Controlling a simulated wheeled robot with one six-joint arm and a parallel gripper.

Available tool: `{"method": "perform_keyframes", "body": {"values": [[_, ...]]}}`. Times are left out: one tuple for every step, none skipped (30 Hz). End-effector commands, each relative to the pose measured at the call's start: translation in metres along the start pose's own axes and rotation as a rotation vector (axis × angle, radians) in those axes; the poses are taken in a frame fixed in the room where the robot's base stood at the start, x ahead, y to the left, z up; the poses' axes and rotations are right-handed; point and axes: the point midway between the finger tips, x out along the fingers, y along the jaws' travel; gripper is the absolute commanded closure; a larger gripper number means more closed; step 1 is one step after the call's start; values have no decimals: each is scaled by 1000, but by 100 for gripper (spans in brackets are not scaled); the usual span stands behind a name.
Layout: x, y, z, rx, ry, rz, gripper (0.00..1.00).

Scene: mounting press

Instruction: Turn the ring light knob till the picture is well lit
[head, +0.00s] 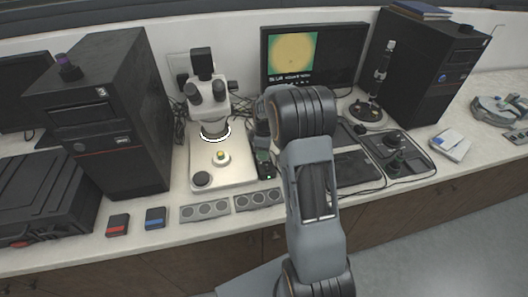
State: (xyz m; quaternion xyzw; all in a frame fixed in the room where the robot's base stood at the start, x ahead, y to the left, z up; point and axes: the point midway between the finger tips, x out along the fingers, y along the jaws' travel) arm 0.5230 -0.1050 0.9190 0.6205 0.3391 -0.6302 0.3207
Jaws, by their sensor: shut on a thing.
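The microscope (204,108) stands on a white base, with the ring light (216,138) glowing white under its head. A small sample with a yellow top (221,156) sits below it. The monitor (350,55) shows a yellow disc on a green ground, with a text line starting "BLUR" under it. A dark control box (266,172) with a green lamp stands right of the base. My gripper (262,146) is at this box, shut on what seems to be its knob. The knob is hidden by the gripper and arm.
A black computer (110,120) stands left of the microscope, another (432,65) at the right. Two grey trays with round wells (205,211) lie at the front edge, beside a red box (118,225) and a blue box (155,218). A joystick panel (395,155) lies right of my arm.

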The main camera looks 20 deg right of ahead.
Motion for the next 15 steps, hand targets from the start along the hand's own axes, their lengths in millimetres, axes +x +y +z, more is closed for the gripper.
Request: {"method": "perform_keyframes", "body": {"values": [[1,0,0,-29,0,0,90],[1,0,0,-47,-1,0,90],[1,0,0,-70,-2,0,90],[0,0,0,-84,-2,0,90],[0,0,0,-99,-3,0,90],[0,0,0,-116,-3,0,90],[0,0,0,-128,-4,0,90],[0,0,0,-139,-4,0,90],[0,0,0,-152,-4,0,90],[0,0,0,-161,-5,0,90],[0,0,0,-169,-5,0,90],[0,0,0,-177,-5,0,90],[0,0,0,-183,-5,0,90],[0,0,0,-188,-6,-1,90],[0,0,0,-194,-6,-1,90]]}}
